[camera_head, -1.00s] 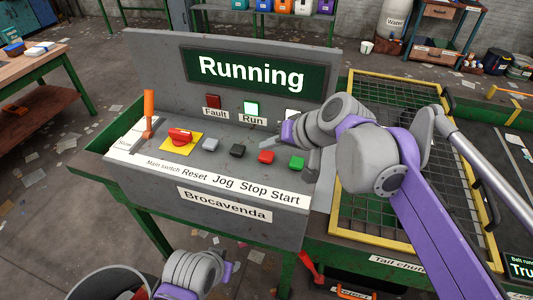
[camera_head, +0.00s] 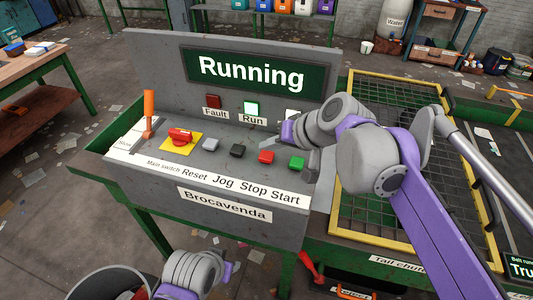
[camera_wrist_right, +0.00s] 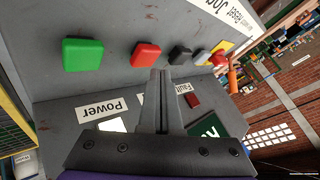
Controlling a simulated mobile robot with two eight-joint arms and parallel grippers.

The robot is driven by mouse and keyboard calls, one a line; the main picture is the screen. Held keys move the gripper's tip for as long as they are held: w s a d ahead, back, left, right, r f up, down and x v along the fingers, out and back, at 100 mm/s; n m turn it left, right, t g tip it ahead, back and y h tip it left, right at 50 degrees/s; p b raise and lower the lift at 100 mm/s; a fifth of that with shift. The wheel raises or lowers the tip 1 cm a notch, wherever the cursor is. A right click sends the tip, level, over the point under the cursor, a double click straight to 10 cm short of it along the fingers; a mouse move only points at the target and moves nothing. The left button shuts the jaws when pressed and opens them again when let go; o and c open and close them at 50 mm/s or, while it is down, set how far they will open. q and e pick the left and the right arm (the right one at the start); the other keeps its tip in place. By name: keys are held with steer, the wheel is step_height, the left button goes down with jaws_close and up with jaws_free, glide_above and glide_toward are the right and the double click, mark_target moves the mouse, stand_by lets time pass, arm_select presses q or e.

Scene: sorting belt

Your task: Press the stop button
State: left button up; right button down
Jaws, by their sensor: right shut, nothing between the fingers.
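The red stop button (camera_head: 266,157) sits on the sloped grey console above the word Stop, between the black jog button (camera_head: 237,150) and the green start button (camera_head: 297,163). My right gripper (camera_head: 264,146) is over the console, just behind the stop button. In the right wrist view its shut, empty fingers (camera_wrist_right: 161,74) point toward the lower edge of the red button (camera_wrist_right: 145,54). I cannot tell whether they touch it. The display (camera_head: 250,74) reads Running and the Run lamp (camera_head: 251,108) is lit. Part of my left gripper (camera_head: 231,270) shows low down; its fingers are unclear.
A red main switch (camera_head: 180,136) on a yellow plate, a grey reset button (camera_head: 210,144) and an upright orange handle (camera_head: 149,113) stand left on the console. A yellow-framed mesh guard (camera_head: 372,238) lies to the right. A bin (camera_head: 85,284) stands at the lower left.

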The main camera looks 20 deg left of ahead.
mark_target(270, 157)
steer(key=shift+f, duration=0.15)
arm_select(q)
steer(key=shift+f, duration=0.15)
arm_select(e)
steer(key=shift+f, duration=0.3)
arm_select(q)
steer(key=shift+s+f+b, duration=0.1)
steer(key=shift+f+b, duration=0.15)
steer(key=shift+b, duration=0.1)
arm_select(e)
steer(key=shift+f, duration=0.55)
arm_select(q)
steer(key=shift+r, duration=0.1)
arm_select(e)
steer(key=shift+r, duration=0.1)
arm_select(q)
steer(key=shift+w+r+p, duration=0.25)
steer(key=shift+r+p, duration=0.5)
steer(key=shift+r, duration=0.05)
arm_select(e)
steer(key=shift+r, duration=0.9)
steer(key=shift+r, duration=0.1)
